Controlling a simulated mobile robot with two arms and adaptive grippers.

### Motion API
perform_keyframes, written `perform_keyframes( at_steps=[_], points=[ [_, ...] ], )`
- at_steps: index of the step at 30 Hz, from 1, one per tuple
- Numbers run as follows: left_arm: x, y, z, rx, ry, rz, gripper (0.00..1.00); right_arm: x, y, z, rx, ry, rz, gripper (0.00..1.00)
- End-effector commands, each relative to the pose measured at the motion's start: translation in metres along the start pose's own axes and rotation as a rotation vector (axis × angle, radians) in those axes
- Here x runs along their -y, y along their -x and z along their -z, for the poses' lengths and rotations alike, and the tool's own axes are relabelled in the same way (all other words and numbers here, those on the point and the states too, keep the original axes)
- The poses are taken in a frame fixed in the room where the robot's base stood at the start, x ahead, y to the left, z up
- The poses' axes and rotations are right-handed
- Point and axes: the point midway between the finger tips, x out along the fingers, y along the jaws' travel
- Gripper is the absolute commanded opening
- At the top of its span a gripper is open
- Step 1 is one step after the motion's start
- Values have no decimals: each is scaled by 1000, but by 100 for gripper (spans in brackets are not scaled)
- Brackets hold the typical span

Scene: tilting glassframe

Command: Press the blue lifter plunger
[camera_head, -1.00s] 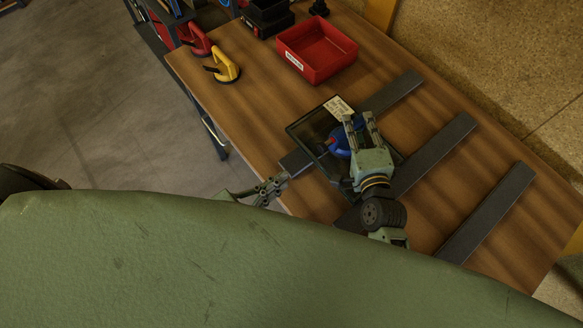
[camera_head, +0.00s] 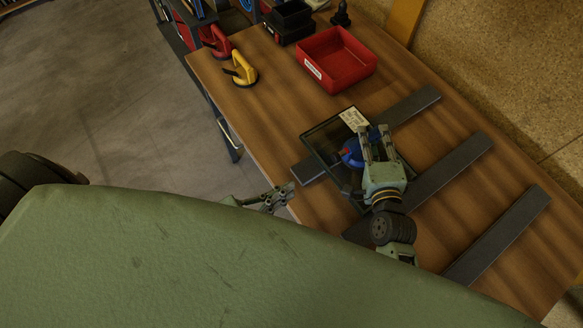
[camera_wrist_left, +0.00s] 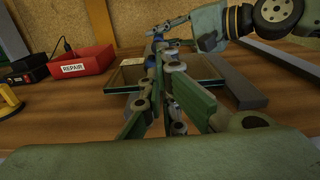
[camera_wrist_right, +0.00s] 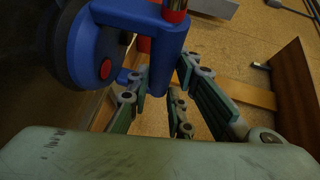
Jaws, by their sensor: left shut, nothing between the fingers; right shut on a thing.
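The blue lifter (camera_head: 351,154) sits on a dark-framed glass pane (camera_head: 325,137) on the wooden table. In the right wrist view the blue lifter (camera_wrist_right: 130,12) fills the upper left, with a red round part (camera_wrist_right: 105,69) on its side and a red band (camera_wrist_right: 174,14) at its top. My right gripper (camera_head: 375,137) is shut on the blue lifter; the exact contact is partly hidden. My left gripper (camera_head: 289,189) is shut and empty, off the table's near edge and apart from the lifter. Its fingers show in the left wrist view (camera_wrist_left: 165,50).
Dark bars (camera_head: 500,232) lie across the table, some under the pane. A red bin (camera_head: 340,63), a yellow lifter (camera_head: 243,72) and a red lifter (camera_head: 216,42) stand toward the back. Bare table lies between the yellow lifter and the pane.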

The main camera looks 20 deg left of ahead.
Motion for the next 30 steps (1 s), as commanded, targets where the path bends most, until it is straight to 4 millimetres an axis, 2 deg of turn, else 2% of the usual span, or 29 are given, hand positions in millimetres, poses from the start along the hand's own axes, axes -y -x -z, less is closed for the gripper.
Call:
perform_keyframes(
  at_steps=[1, 4, 14, 20, 30],
  points=[
    [2, 12, 2, -8, 0, 3, 0, 0, 0, 1, -1, 1, -1, 0],
    [2, 28, 0, -5, 1, 2, 0, -1, 0, 1, -1, 1, -1, 0],
    [2, 23, -1, 0, 1, 0, 0, 0, 0, 0, 0, 0, -1, 0],
    [2, -4, -2, 3, 2, -1, 0, 0, 0, 0, 0, 0, 0, 0],
    [2, -77, -2, 3, 0, 0, 0, 0, 0, 0, 0, 0, 0, 0]
  ],
)
